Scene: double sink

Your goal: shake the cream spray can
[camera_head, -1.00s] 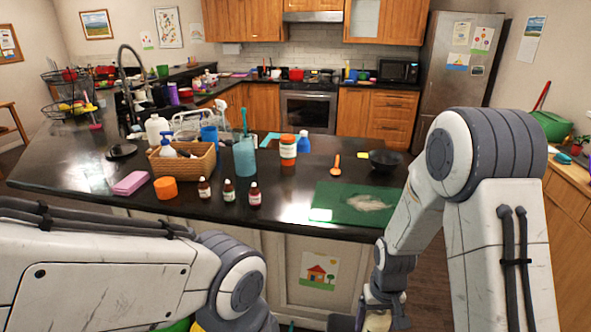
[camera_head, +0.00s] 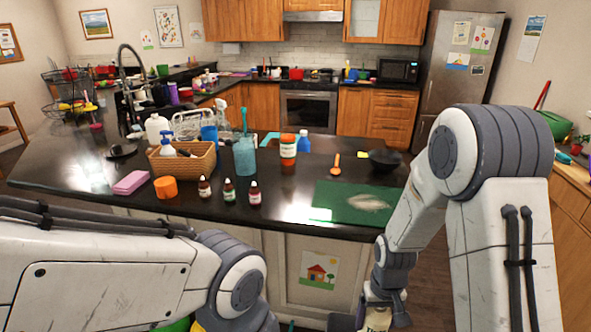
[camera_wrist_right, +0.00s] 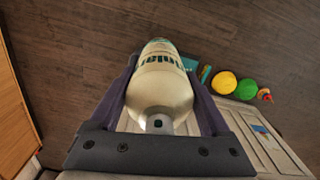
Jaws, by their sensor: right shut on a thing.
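The cream spray can (camera_wrist_right: 160,88) is a pale, cream-coloured can with a rounded end and dark lettering. My right gripper (camera_wrist_right: 162,72) is shut on it, with one dark finger along each side, in the right wrist view. In the head view my right gripper (camera_head: 379,312) is low at the bottom edge, in front of the counter, and only a small pale part of the can (camera_head: 377,321) shows. The lower part of the can is cut off there. My left arm comes in at the lower left, but its gripper is out of view.
The dark counter (camera_head: 300,207) carries a wicker basket (camera_head: 190,168), small bottles, a green cutting board (camera_head: 340,205) and a dark bowl (camera_head: 384,160). In the right wrist view, cabinet doors (camera_wrist_right: 250,135) and yellow and green round things (camera_wrist_right: 223,82) lie to the right of the can; wooden floor shows beyond.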

